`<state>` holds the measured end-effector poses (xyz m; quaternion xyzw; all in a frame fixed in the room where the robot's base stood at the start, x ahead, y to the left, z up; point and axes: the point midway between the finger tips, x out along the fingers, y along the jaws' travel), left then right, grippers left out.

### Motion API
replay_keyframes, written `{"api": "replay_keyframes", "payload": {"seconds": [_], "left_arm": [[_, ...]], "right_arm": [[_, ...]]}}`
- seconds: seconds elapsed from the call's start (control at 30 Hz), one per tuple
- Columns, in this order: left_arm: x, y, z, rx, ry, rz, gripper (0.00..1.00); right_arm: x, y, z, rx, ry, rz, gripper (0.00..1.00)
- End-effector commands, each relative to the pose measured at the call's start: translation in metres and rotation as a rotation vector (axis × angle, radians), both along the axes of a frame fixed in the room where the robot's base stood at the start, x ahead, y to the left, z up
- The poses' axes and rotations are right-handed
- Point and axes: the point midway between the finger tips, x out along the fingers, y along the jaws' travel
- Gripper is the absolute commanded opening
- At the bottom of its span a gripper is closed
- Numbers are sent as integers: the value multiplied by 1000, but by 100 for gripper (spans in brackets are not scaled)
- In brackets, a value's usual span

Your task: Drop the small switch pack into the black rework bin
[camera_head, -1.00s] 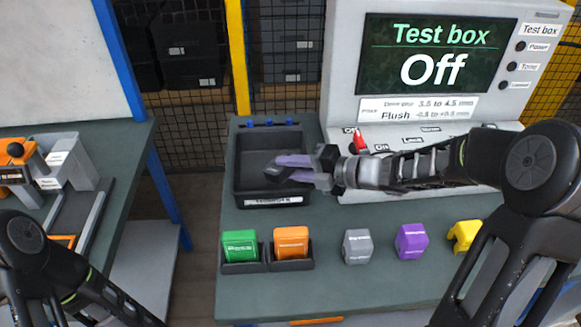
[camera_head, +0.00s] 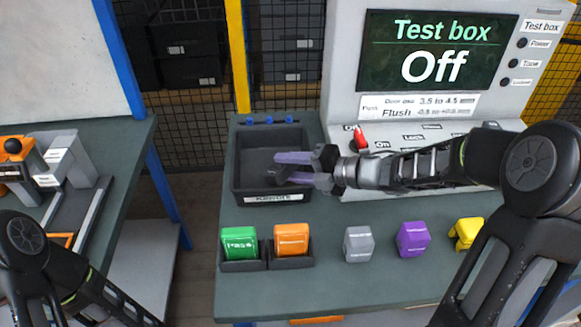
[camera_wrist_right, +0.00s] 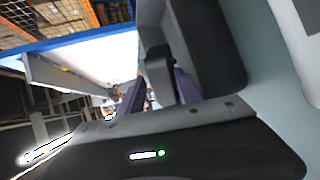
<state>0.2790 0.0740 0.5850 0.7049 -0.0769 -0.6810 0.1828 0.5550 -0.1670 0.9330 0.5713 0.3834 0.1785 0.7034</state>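The black rework bin (camera_head: 243,160) stands at the back left of the green-grey bench, with a white label on its front. My right gripper (camera_head: 283,167) reaches in from the right over the bin. Its two purple-grey fingers are apart, with a dark gap between them in the head view. I cannot make out the small switch pack in the head view. In the right wrist view, a black block (camera_wrist_right: 157,65) shows between the fingers (camera_wrist_right: 157,95); I cannot tell whether it is the pack. My left arm shows at lower left, its gripper out of view.
The grey test box (camera_head: 345,60) reads "Off" behind my right arm. Green (camera_head: 239,242) and orange (camera_head: 291,239) blocks sit in black holders at the front. Grey (camera_head: 358,243), purple (camera_head: 412,239) and yellow (camera_head: 465,233) blocks stand to their right.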

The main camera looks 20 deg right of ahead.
Motion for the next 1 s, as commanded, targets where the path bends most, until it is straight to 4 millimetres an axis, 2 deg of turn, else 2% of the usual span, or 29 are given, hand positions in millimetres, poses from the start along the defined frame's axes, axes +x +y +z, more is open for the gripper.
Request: {"api": "replay_keyframes", "payload": {"seconds": [0.23,0.43,0.5,0.83,1.0], "left_arm": [[0,0,1,0,0,0,100],[0,0,18,0,1,0,100],[0,0,11,0,1,0,100],[0,0,8,0,1,0,100],[0,0,7,0,1,0,100]], "right_arm": [[-1,-1,-2,-2,8,-2,49],[-1,-1,15,-3,7,-2,49],[-9,-11,13,-3,5,-5,49],[-55,-60,38,-3,2,-5,49],[-72,-77,47,-2,3,-3,49]]}}
